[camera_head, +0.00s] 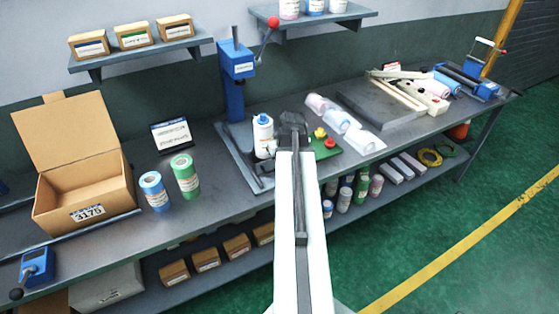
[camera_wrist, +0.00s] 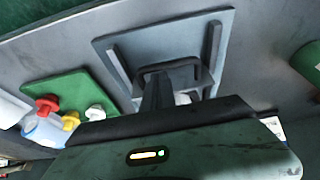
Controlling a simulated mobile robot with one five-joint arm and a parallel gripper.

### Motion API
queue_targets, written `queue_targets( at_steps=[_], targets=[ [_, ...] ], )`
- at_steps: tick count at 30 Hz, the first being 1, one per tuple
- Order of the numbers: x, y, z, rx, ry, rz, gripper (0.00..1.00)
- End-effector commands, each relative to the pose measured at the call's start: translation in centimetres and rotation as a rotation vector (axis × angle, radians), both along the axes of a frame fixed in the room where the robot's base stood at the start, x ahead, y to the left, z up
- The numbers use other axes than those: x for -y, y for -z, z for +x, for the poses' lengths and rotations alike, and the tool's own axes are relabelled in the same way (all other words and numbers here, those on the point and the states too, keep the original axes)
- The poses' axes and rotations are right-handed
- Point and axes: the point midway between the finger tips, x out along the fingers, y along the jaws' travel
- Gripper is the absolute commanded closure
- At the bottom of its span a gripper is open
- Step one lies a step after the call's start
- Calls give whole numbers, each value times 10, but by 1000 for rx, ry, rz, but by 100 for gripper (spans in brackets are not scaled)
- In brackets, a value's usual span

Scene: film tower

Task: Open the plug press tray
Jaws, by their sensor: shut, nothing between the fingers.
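The plug press is a blue column (camera_head: 236,82) with a red ball on its lever (camera_head: 273,22), standing on the bench. Its grey base plate (camera_head: 232,152) lies below it and also shows in the wrist view (camera_wrist: 150,40), with a raised rail along each side. My gripper (camera_head: 291,124) is shut and empty, just right of this roll. In the wrist view its dark fingers (camera_wrist: 168,78) overlap the plate. I cannot tell whether they touch anything. The tray is not clearly distinguishable from the plate.
A green board (camera_head: 325,146) with red and yellow knobs lies close right of my gripper. Clear wrapped rolls (camera_head: 343,124) lie behind it. Blue and green rolls (camera_head: 185,176) and an open carton (camera_head: 85,195) stand to the left. Shelves hang above.

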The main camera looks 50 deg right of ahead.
Motion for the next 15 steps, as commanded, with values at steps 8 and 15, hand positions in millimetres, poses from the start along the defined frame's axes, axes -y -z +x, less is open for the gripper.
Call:
queue_targets(
  at_steps=[8,15],
  targets=[
    [0,0,0,0,0,0,100],
    [-2,-13,-2,0,0,0,100]
  ],
)
